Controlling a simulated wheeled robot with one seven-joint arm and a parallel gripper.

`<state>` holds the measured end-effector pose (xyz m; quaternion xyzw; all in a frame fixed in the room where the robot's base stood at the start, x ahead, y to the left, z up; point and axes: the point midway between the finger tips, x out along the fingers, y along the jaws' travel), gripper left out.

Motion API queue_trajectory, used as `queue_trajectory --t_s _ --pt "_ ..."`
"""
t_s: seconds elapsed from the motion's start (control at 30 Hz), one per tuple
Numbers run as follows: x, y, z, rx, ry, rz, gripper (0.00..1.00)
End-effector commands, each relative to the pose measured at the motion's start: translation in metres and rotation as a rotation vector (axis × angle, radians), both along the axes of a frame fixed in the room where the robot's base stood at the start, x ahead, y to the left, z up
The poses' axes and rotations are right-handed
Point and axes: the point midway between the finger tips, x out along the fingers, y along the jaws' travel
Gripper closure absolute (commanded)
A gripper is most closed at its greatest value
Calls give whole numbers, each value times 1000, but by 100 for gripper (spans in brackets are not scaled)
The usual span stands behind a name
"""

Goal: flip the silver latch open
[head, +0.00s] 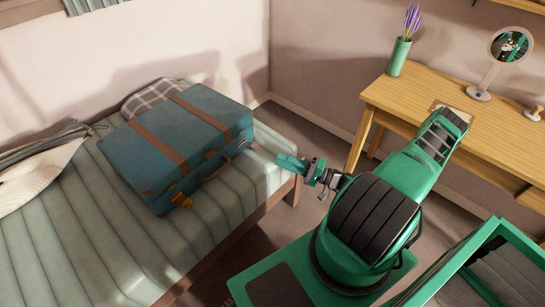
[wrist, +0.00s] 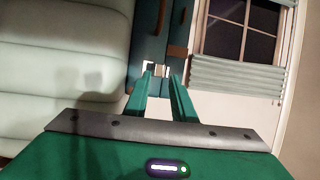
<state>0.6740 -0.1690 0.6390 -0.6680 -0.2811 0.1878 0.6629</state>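A blue suitcase (head: 160,150) with brown straps lies closed on the bed. In the wrist view its side (wrist: 146,40) runs upright in the picture. A small silver latch (wrist: 155,69) shows on it, partly behind my fingertips. My gripper (head: 282,160) is to the right of the suitcase, pointing towards its handle side, with a gap between them. In the wrist view my gripper (wrist: 163,76) has its two green fingers apart, with nothing held between them. The latch is too small to make out in the head view.
The bed (head: 100,240) has a ribbed pale cover, with a checked pillow (head: 158,95) behind the suitcase. A wooden desk (head: 480,130) with a vase (head: 398,57) and mirror (head: 508,45) stands right.

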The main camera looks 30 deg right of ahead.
Motion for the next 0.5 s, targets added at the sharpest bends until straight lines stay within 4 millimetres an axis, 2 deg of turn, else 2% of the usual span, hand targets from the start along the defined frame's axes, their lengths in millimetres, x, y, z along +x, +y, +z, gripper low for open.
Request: queue_trajectory --t_s 0.23,0.5 --pt "-29 -25 -6 -1 2 -2 77" --pt "-39 -32 -7 0 1 -1 77"
